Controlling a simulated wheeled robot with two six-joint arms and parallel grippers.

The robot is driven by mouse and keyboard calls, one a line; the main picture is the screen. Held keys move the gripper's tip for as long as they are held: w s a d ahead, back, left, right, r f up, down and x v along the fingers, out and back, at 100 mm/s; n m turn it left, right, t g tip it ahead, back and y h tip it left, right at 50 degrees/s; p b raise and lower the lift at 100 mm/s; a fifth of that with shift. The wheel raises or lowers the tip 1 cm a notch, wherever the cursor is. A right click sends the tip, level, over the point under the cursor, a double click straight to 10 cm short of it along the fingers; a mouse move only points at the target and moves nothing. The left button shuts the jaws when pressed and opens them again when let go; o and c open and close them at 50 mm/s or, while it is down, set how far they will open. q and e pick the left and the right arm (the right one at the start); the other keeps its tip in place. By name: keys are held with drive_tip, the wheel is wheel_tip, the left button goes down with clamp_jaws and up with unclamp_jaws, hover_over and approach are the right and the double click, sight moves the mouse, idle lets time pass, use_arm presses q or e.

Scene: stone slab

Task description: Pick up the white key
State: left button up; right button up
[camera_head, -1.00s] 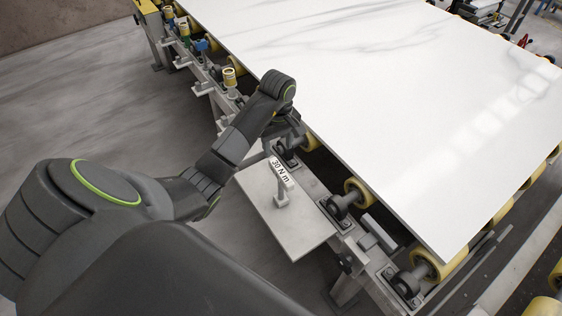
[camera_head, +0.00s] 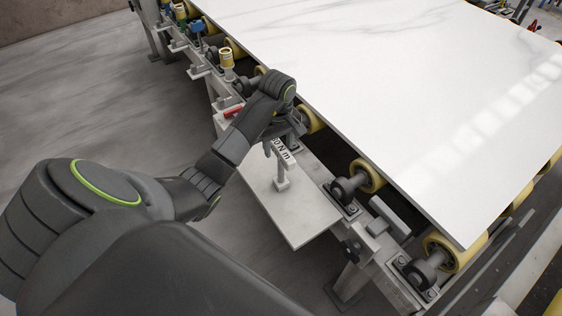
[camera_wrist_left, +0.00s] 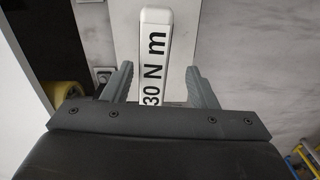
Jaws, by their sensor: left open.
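The white key (camera_head: 284,153), marked "30 N m", stands at a small pale plate (camera_head: 308,222) beside the conveyor frame, near the middle of the head view. In the left wrist view the key (camera_wrist_left: 156,40) runs lengthwise between the two fingers. My left gripper (camera_wrist_left: 159,75) is open, with one grey finger on each side of the key and gaps between. In the head view my left gripper (camera_head: 272,138) is at the key's far end, partly hidden by my wrist. Part of the key's lettering is covered there. My right gripper is not in view.
A large white stone slab (camera_head: 400,90) lies on yellow rollers (camera_head: 366,175) just right of my left arm. Roller brackets (camera_head: 345,192) line the frame beside the plate. A red item (camera_head: 233,111) lies behind my forearm. Open floor (camera_head: 80,110) is on the left.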

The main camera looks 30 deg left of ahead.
sight(281, 148)
use_arm(q)
drive_tip(key=shift+w+d+f+b, duration=0.1)
drive_tip(key=shift+f+b, duration=0.9)
drive_tip(key=shift+f, duration=0.25)
drive_tip(key=shift+w+d+f+p, duration=0.1)
drive_tip(key=shift+f+p, duration=0.15)
drive_tip(key=shift+p, duration=0.1)
drive_tip(key=shift+w+f+p, duration=0.1)
drive_tip(key=shift+f+p, duration=0.2)
drive_tip(key=shift+f, duration=1.15)
drive_tip(key=shift+c, duration=0.3)
clamp_jaws()
